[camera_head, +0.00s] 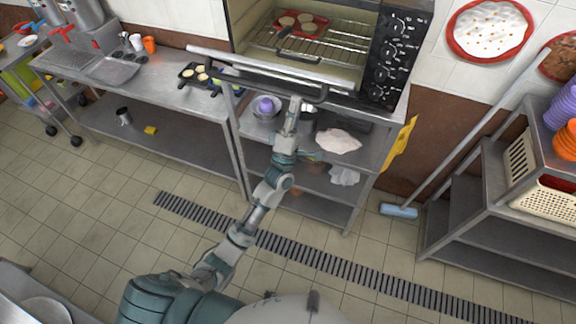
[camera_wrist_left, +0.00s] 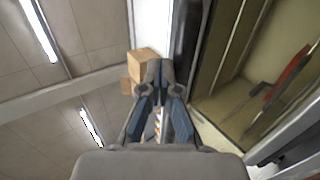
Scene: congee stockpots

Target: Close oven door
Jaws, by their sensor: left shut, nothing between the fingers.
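The oven (camera_head: 235,25) stands on the metal table at the top of the head view, its front open and its rack showing. Its door (camera_head: 300,88) is folded down and seen nearly edge-on, with a pale bar along it. My left gripper (camera_head: 295,103) is shut and empty, with its fingertips close to the door's lower front edge. I cannot tell whether they touch it. In the left wrist view the gripper (camera_wrist_left: 160,68) also shows shut, with the open oven interior (camera_wrist_left: 235,90) to its right. My right gripper is not in view.
A red tray (camera_head: 301,24) with round items sits inside the oven. Shelves below hold a bowl (camera_head: 265,108) and a white cloth-like item (camera_head: 338,141). The tiled floor in front is clear.

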